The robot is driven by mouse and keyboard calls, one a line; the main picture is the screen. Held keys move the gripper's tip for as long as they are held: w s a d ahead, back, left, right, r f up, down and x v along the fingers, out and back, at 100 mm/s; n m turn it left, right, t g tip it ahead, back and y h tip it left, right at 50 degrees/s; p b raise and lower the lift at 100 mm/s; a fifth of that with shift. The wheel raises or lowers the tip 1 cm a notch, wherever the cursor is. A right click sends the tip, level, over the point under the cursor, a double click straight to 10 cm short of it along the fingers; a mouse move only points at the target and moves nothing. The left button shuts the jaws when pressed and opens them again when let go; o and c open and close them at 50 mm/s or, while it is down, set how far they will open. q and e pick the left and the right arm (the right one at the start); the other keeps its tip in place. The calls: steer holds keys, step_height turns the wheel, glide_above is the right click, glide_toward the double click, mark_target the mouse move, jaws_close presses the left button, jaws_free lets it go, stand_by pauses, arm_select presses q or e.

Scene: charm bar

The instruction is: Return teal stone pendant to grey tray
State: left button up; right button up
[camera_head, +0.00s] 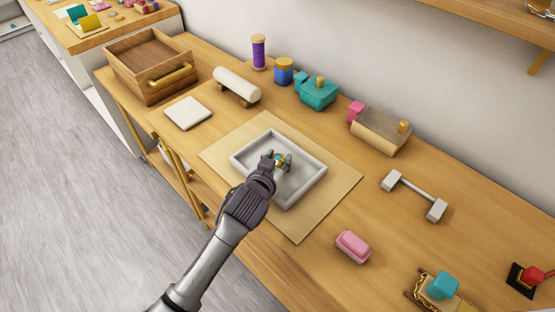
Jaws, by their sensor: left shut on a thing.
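The grey tray (306,193) lies on a tan mat in the middle of the table. My left gripper (281,161) is over the inside of the tray, its arm coming in from the bottom left. It is shut on a small teal thing, which I take to be the teal stone pendant (278,161); only a little of it shows between the fingers. I cannot tell whether the pendant touches the tray floor. My right gripper is not in view.
Around the tan mat (299,232) are a white square pad (187,113), a wooden open box (125,68), a teal box (318,94), a wooden box (379,135), a white bar stand (415,194) and a pink block (353,246). The table's front edge runs below the tray.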

arm_select(q)
steer(key=o, duration=1.2)
steer(key=shift+s+f, duration=0.15)
steer(key=shift+f, duration=0.35)
steer(key=shift+s+f, duration=0.15)
steer(key=shift+f, duration=0.35)
steer(key=shift+c, duration=0.2)
steer(key=shift+w+r, duration=0.1)
steer(key=shift+r, duration=0.4)
steer(key=v, duration=0.6)
steer(key=r+v, duration=0.1)
steer(key=v, duration=0.5)
steer(key=shift+w, duration=0.3)
